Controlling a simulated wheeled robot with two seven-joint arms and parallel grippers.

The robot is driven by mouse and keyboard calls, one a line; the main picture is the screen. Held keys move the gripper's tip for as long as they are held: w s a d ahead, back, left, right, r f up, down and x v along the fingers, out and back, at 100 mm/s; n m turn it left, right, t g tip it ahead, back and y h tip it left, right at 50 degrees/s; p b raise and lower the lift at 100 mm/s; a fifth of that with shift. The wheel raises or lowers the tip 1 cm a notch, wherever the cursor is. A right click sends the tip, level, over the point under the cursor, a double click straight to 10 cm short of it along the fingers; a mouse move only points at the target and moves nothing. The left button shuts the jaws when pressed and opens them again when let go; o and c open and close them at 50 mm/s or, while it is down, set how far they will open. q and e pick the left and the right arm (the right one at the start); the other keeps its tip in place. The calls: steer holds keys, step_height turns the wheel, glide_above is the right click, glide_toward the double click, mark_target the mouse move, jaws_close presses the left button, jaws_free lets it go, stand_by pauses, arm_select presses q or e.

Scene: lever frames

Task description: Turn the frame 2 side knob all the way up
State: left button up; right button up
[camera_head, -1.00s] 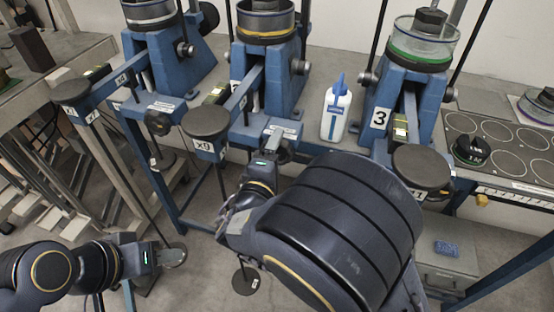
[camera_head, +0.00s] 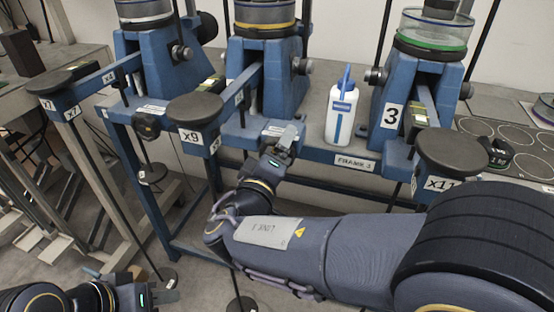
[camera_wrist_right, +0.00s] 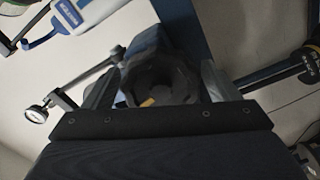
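Frame 2 is the blue middle stand (camera_head: 273,75) with the x9 lever. A black knob (camera_head: 303,66) shows on the right side of its post. My right gripper (camera_head: 283,143) is low at the front right of this stand, covering what is behind it. In the right wrist view a dark faceted knob (camera_wrist_right: 160,82) with a small yellow mark lies between the fingers of my right gripper (camera_wrist_right: 160,95). I cannot tell whether the fingers press on it. My left gripper (camera_head: 168,289) is at the lower left, away from the stands; its finger gap is unclear.
The stand marked 3 (camera_head: 393,115) is on the right, with the x11 lever disc (camera_head: 452,150). A white and blue bottle (camera_head: 341,115) stands between the stands. The x9 disc (camera_head: 195,109) juts out left of my right gripper. Another stand (camera_head: 155,70) is at left.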

steer(key=shift+s+a, duration=0.1)
steer(key=shift+s+a, duration=0.1)
steer(key=shift+s, duration=0.15)
steer(key=b+v, duration=0.2)
steer(key=v, duration=0.3)
steer(key=shift+s+a, duration=0.1)
steer(key=shift+s, duration=0.15)
